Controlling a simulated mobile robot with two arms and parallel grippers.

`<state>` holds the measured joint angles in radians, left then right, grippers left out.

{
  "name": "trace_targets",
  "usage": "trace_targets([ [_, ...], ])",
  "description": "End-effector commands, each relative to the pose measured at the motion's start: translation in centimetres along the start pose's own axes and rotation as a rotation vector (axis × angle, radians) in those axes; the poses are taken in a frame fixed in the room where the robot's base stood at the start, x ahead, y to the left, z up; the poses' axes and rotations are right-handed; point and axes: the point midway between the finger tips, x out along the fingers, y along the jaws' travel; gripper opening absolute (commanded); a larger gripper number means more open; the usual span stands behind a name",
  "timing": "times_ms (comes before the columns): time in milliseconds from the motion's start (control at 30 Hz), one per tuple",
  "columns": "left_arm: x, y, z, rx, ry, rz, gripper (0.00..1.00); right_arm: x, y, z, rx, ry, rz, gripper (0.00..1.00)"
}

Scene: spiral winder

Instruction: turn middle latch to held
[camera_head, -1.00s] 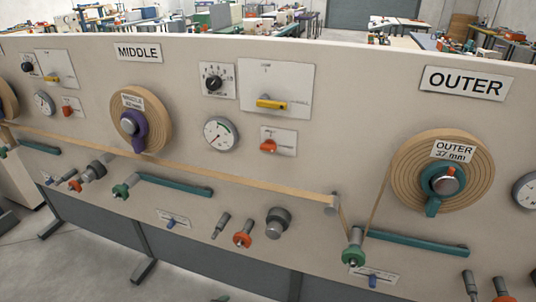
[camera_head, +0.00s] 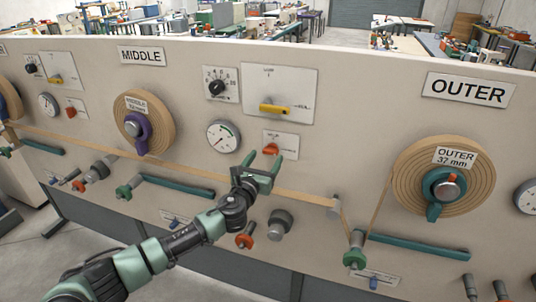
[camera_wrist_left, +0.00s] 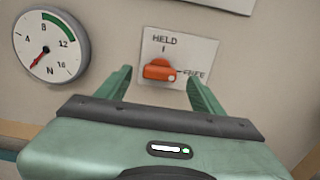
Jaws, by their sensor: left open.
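The middle latch (camera_head: 271,150) is an orange knob on a small pale plate, right of the middle gauge. In the left wrist view the latch (camera_wrist_left: 159,70) lies sideways, with its end toward the FREE mark at right. HELD is printed above it. My left gripper (camera_head: 264,160) is open and just in front of and below the latch plate. Its fingers stand to the left and right of the latch in the left wrist view, apart from it. My right gripper is not in view.
A round gauge (camera_head: 223,136) is left of the latch, and a yellow lever (camera_head: 275,108) is above it. A tan strip (camera_head: 305,197) runs across the panel behind my gripper. The middle spool (camera_head: 164,123) is farther left, the outer spool (camera_head: 408,175) at right.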

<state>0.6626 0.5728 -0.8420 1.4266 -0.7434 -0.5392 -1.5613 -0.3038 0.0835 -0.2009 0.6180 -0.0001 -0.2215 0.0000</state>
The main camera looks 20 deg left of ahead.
Motion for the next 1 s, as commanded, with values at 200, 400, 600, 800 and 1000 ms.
trace_targets([
  [200,2.4,0.0,0.0,-0.002,0.000,0.000,0.67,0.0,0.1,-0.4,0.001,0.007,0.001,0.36],
  [400,3.0,0.0,0.0,-0.002,0.000,0.001,0.67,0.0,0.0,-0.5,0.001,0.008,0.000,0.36],
  [600,2.9,0.0,0.0,-0.002,0.001,0.000,0.62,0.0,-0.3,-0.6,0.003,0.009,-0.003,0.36],
  [800,2.9,0.0,-0.1,-0.002,0.001,0.000,0.06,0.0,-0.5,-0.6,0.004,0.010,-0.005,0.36],
  [1000,2.9,0.1,-0.1,-0.013,0.002,0.001,0.05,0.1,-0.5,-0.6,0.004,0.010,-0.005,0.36],
])
